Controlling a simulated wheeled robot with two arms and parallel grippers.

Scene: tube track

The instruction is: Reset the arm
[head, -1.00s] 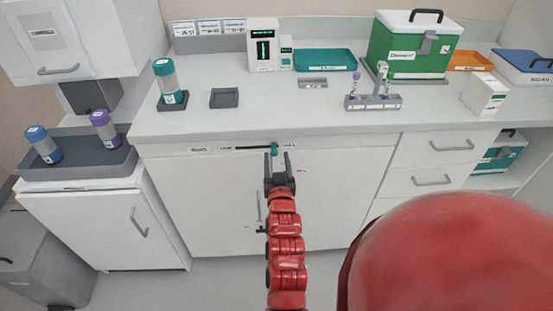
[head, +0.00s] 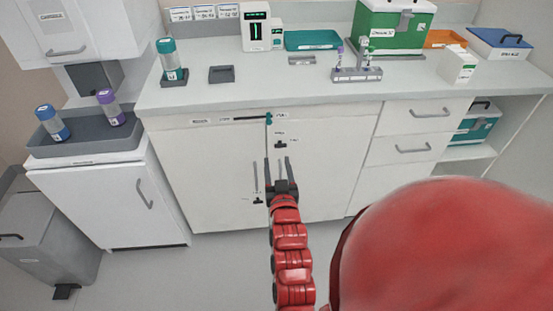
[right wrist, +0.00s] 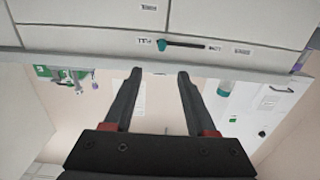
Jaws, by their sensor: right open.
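My right gripper (head: 277,165) is open and empty in the head view, in front of the white cabinet below the counter. Its two dark fingers point toward the cabinet front. The right wrist view shows the same open fingers (right wrist: 155,76) with nothing between them. A small teal knob (head: 269,118) on a dark horizontal bar sits on the cabinet front just beyond the fingertips, apart from them. The knob also shows in the right wrist view (right wrist: 161,45). My left gripper is not in view.
The counter (head: 430,92) holds a teal-capped tube (head: 168,60), a small tube rack (head: 357,74), a teal tray (head: 312,40) and a green box (head: 392,25). At left, a grey tray (head: 85,140) holds two tubes. Floor space in front of the cabinet is clear.

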